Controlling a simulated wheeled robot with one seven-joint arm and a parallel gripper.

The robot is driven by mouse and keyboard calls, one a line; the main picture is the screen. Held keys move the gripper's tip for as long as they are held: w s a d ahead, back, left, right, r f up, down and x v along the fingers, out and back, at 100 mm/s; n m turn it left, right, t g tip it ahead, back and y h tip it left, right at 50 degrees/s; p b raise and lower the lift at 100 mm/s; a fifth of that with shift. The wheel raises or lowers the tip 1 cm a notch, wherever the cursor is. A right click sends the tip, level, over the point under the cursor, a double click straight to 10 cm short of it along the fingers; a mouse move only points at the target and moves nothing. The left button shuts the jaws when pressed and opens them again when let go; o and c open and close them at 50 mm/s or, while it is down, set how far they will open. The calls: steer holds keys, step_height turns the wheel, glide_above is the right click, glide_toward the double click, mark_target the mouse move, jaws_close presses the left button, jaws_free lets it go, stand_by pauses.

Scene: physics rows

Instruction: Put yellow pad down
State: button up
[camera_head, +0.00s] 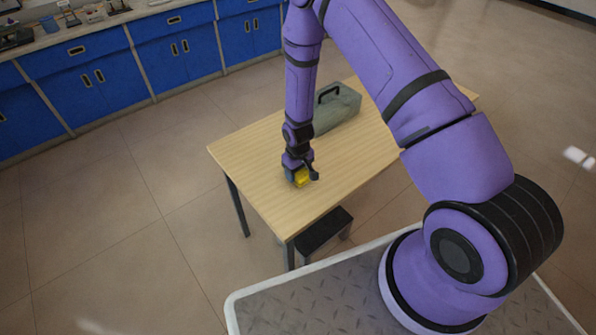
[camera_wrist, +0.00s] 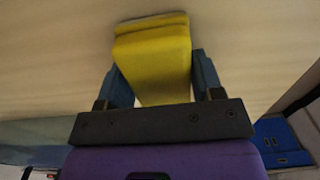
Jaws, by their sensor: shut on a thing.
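The yellow pad (camera_wrist: 153,60) is a yellow block, seen between the two dark fingers in the wrist view. My gripper (camera_wrist: 160,80) is shut on it, one finger on each side. In the head view the yellow pad (camera_head: 301,176) shows at the end of my arm, low over the wooden table (camera_head: 252,160), near its front part. I cannot tell whether the pad touches the table top. Part of the pad is hidden by my gripper (camera_head: 302,175) in the head view.
A grey-green case with a black handle (camera_head: 340,105) stands on the table behind my gripper. A dark stool (camera_head: 323,230) is beneath the table's front edge. Blue cabinets (camera_head: 90,85) line the back left. The table's left part is bare.

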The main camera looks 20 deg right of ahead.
steer(key=o, duration=1)
steer(key=s+d+r+m+t, duration=0.1)
steer(key=s+r, duration=0.1)
steer(key=r, duration=1.2)
steer(key=s+d+r+t, duration=0.1)
steer(key=s+d+r, duration=0.1)
steer(key=r, duration=1.2)
steer(key=s+d+r+m+t, duration=0.1)
steer(key=s+r, duration=0.2)
steer(key=r, duration=1.1)
steer(key=s+d+r, duration=0.1)
steer(key=s+r, duration=0.4)
steer(key=s, duration=0.2)
steer(key=s+d+r+m+t, duration=0.1)
steer(key=s+r, duration=0.3)
steer(key=s, duration=0.4)
steer(key=s+d+r+t, duration=0.1)
steer(key=s+r, duration=0.4)
steer(key=s, duration=0.2)
steer(key=shift+s+r+m, duration=0.2)
steer(key=shift+r+m, duration=0.1)
